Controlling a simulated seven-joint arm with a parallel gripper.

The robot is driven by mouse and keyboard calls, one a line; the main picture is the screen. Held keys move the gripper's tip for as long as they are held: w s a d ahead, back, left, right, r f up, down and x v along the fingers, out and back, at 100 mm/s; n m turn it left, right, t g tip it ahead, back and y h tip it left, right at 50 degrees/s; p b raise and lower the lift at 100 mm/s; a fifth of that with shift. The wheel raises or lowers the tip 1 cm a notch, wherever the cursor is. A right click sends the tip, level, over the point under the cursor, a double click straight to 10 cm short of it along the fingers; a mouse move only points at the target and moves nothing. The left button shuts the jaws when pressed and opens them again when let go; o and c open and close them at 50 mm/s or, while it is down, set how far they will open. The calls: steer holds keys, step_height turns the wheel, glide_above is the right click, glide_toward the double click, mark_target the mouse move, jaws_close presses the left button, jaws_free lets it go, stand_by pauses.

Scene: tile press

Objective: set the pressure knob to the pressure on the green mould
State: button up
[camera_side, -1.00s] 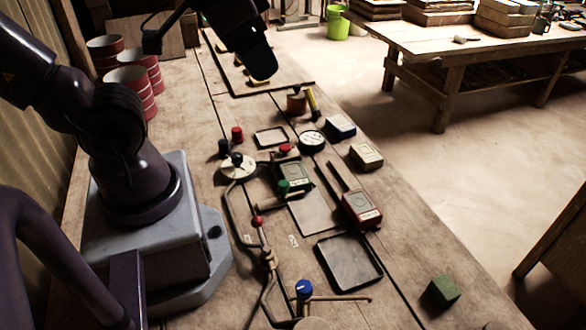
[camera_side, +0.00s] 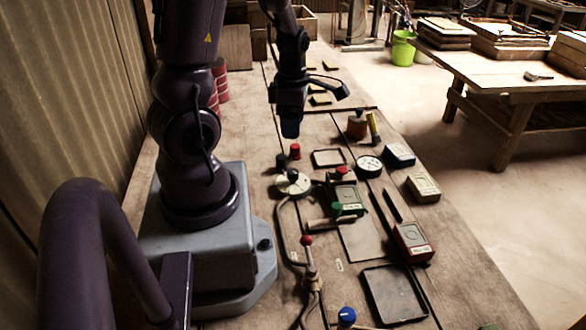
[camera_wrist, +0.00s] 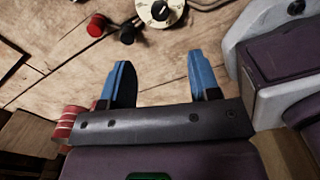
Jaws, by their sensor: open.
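The pressure knob, a black knob on a round cream dial (camera_side: 293,184), lies on the bench near my base. It also shows at the top edge of the wrist view (camera_wrist: 160,11), beyond my fingertips. The green mould (camera_side: 347,199) is a small green block with a pale label, right of the dial; the label's writing is too small to read. My gripper (camera_side: 290,129) hangs above the bench, behind the dial in the side view. In the wrist view its two blue fingers (camera_wrist: 158,72) are wide apart with only bare wood between them.
A red button (camera_side: 295,152) and a black button stand close behind the dial. A red-knobbed lever (camera_side: 307,241) stands in front. A red mould (camera_side: 412,243), a round gauge (camera_side: 369,166) and a dark tray (camera_side: 393,295) lie to the right.

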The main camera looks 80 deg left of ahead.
mark_target(293, 171)
steer(key=shift+n, duration=0.3)
step_height(293, 171, down, 13)
steer(key=shift+r, duration=0.1)
stand_by(0.4)
steer(key=c, duration=0.9)
